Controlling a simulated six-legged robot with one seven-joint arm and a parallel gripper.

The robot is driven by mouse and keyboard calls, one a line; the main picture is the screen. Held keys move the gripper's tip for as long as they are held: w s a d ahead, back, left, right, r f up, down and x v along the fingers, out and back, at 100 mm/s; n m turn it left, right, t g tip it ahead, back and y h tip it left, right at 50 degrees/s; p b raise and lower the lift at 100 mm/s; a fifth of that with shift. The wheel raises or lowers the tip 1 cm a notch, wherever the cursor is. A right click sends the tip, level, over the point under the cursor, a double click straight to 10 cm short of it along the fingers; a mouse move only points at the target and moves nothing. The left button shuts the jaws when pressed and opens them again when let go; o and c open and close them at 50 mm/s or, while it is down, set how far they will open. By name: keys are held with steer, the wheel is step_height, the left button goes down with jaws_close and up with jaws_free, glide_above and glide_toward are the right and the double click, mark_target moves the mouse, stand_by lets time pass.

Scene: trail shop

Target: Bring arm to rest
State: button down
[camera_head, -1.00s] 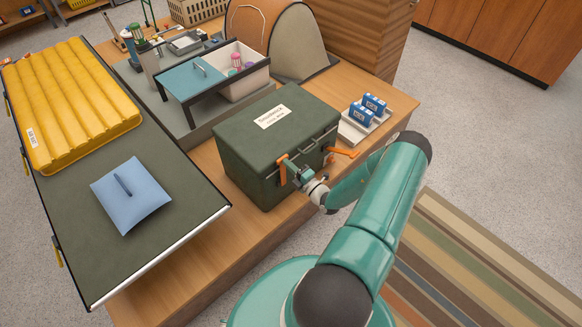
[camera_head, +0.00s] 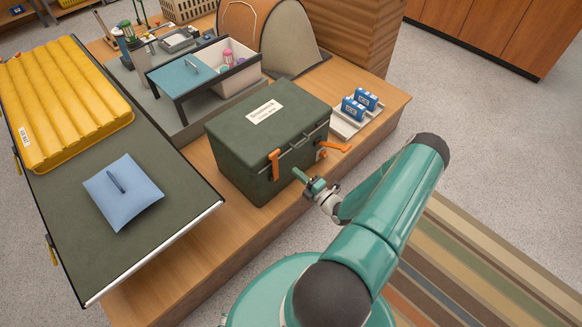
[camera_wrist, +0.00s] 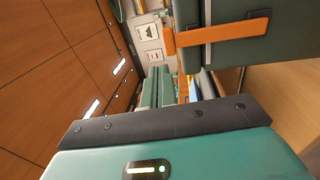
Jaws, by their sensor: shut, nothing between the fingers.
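My gripper (camera_head: 302,178) is shut and empty, just in front of the dark green box on the wooden counter. My teal arm reaches up from the lower middle of the head view. The green box (camera_head: 240,155) has its lid down, with a pale label on top. One orange latch (camera_head: 275,164) lies against its front face and another orange latch (camera_head: 336,147) sticks out at its right. In the wrist view the green box's side (camera_wrist: 240,42) and an orange latch (camera_wrist: 217,34) fill the upper right, apart from my fingers.
A folding cot (camera_head: 160,205) with a blue pillow (camera_head: 123,192) and yellow mattress (camera_head: 60,100) stands at left. Blue packs (camera_head: 353,109) sit on a tray to the right. A teal-lidded bin (camera_head: 187,72) stands behind. Floor to the right is clear beside a striped rug (camera_head: 480,250).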

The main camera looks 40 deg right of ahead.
steer(key=s, duration=0.4)
steer(key=shift+s+d, duration=0.1)
steer(key=shift+s, duration=0.2)
steer(key=w+a+r+n+g+y, duration=0.2)
steer(key=a+r+n+g+y, duration=0.45)
steer(key=a+r+n, duration=0.65)
steer(key=w+a+r+n+g+y, duration=0.35)
steer(key=a+r+n+g, duration=0.45)
steer(key=n, duration=0.9)
steer(key=s+a+r+n+h, duration=0.3)
steer(key=s+r+n, duration=0.1)
steer(key=r+n, duration=0.4)
steer(key=s+a+r+n+h, duration=0.3)
steer(key=s+r+n+h, duration=0.1)
steer(key=r+n, duration=0.3)
steer(key=s+a+r+n+h, duration=0.3)
steer(key=s+r+n+h, duration=0.1)
steer(key=r+n, duration=0.4)
step_height(320, 180, up, 2)
steer(key=shift+s+a+n+t, duration=0.3)
steer(key=shift+s+a+t, duration=0.05)
steer(key=shift+s+a, duration=0.1)
